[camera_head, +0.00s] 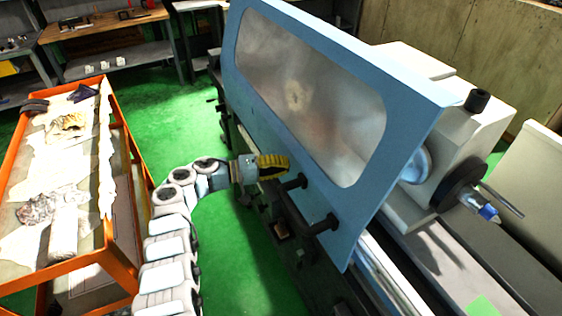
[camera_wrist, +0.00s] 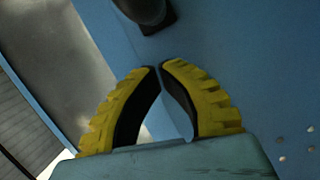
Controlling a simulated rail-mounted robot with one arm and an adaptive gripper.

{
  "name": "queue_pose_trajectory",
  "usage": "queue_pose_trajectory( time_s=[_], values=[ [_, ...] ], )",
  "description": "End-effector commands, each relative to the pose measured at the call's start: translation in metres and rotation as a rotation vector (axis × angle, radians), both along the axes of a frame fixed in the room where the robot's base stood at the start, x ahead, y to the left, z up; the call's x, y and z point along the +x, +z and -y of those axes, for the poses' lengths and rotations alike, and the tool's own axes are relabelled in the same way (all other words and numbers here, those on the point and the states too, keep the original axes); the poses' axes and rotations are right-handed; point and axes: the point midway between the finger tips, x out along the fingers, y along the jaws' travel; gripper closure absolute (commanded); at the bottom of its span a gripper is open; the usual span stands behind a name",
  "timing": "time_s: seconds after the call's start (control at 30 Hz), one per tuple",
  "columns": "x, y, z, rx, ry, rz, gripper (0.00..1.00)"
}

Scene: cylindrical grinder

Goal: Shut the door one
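The door (camera_head: 415,125) is a light blue panel with a large rounded window, tilted across the front of the grinder. Two black posts (camera_head: 322,224) of its handle stick out near its lower edge. My gripper (camera_head: 287,166) has yellow ribbed fingers and is at the door's lower edge, just left of and above the upper post. In the wrist view my fingertips (camera_wrist: 159,68) come together with nothing between them. The blue door surface (camera_wrist: 235,60) fills much of that view, and a black post (camera_wrist: 148,10) is beyond the tips. Whether the fingers touch the door cannot be told.
An orange cart (camera_head: 118,262) with cloths and wrapped items stands at the left, close to my arm. A workbench (camera_head: 105,25) is at the back left. The grinder's white headstock (camera_head: 455,125) and rails are right of the door. Green floor is clear between cart and machine.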

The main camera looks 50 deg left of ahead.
Motion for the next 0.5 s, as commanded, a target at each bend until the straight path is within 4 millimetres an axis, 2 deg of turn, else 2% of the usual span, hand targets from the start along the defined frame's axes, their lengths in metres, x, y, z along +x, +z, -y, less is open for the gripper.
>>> queue_pose_trajectory(
  time_s=[0.5],
  values=[
    [-0.007,-0.005,0.02,-0.001,0.002,0.0,1.0]
  ],
)
